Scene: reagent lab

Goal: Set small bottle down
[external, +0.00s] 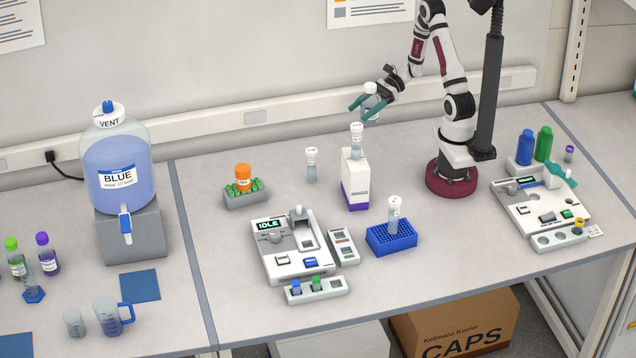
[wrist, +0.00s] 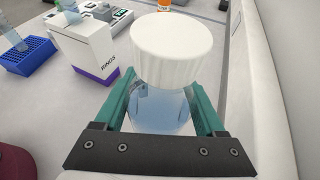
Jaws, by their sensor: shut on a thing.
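My gripper (external: 369,106) is shut on a small bottle (external: 371,93) with a white cap and holds it in the air near the back wall, above the back of the bench. In the wrist view the bottle (wrist: 160,105) stands between the two teal fingers, with its white ribbed cap toward the camera and clear bluish liquid below. Its base is hidden by the cap and body. Other white-capped bottles show: one on the bench (external: 311,165), one at the white and purple box (external: 357,140), and one in the blue rack (external: 394,213).
The white and purple box (external: 355,182) stands in front of my gripper. Bare bench lies between the box and my base.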

